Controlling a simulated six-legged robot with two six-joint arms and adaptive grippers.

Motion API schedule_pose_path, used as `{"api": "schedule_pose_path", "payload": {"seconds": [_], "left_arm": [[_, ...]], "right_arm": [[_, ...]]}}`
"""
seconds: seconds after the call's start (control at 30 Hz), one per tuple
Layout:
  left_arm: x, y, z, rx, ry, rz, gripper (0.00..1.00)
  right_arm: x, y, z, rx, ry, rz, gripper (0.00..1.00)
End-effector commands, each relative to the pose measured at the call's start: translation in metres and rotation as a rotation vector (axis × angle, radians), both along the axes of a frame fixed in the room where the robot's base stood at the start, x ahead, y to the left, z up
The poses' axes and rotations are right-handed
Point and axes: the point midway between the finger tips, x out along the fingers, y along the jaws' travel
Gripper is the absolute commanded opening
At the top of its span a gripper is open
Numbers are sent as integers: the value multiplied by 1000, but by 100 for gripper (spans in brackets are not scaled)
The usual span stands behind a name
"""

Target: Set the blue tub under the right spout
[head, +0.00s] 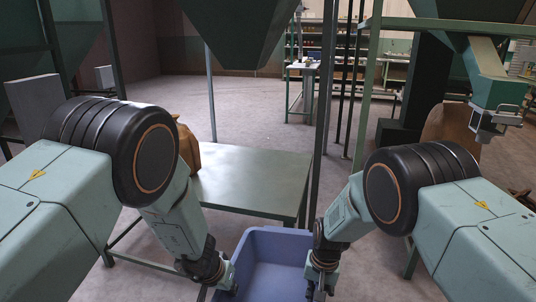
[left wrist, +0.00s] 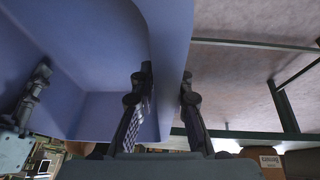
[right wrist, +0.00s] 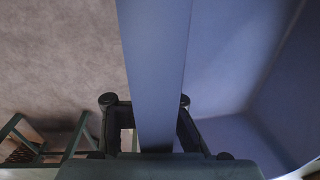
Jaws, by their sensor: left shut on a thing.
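The blue tub (head: 278,243) is at the bottom middle of the head view, between my two arms; its near part is cut off. My left gripper (head: 227,283) is shut on its left wall; the left wrist view shows the tub wall (left wrist: 172,45) pinched between the fingers. My right gripper (head: 320,285) is at the opposite wall. In the right wrist view the tub's rim (right wrist: 155,60) passes between its fingers, which stand wider apart, with a gap on the left side. The right spout (head: 493,120), a green chute with a metal outlet, hangs at the upper right.
A green-topped table (head: 255,180) stands just beyond the tub, left of centre. A large green hopper (head: 245,25) hangs above it. Green posts and frames (head: 368,90) rise right of centre. A brown sack (head: 188,150) sits behind my left arm. Open floor (head: 265,110) lies farther back.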

Motion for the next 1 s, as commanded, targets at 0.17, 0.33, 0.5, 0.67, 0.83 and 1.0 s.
{"api": "schedule_pose_path", "payload": {"seconds": [0.17,0.33,0.5,0.67,0.83,1.0], "left_arm": [[-3,-7,-4,-9,-1,-18,0],[-3,-7,-5,-8,-2,-19,0],[0,-7,-5,-10,-1,-21,0],[5,-8,-6,-11,0,-23,0],[10,-8,-6,-11,1,-23,0],[16,-8,-6,-11,1,-22,0]], "right_arm": [[-1,6,-3,3,-6,3,0],[-1,6,-4,3,-7,2,0],[3,6,-4,4,-8,3,0],[8,7,-5,5,-8,3,0],[13,7,-4,5,-8,3,0],[18,7,-5,5,-8,3,0]]}}
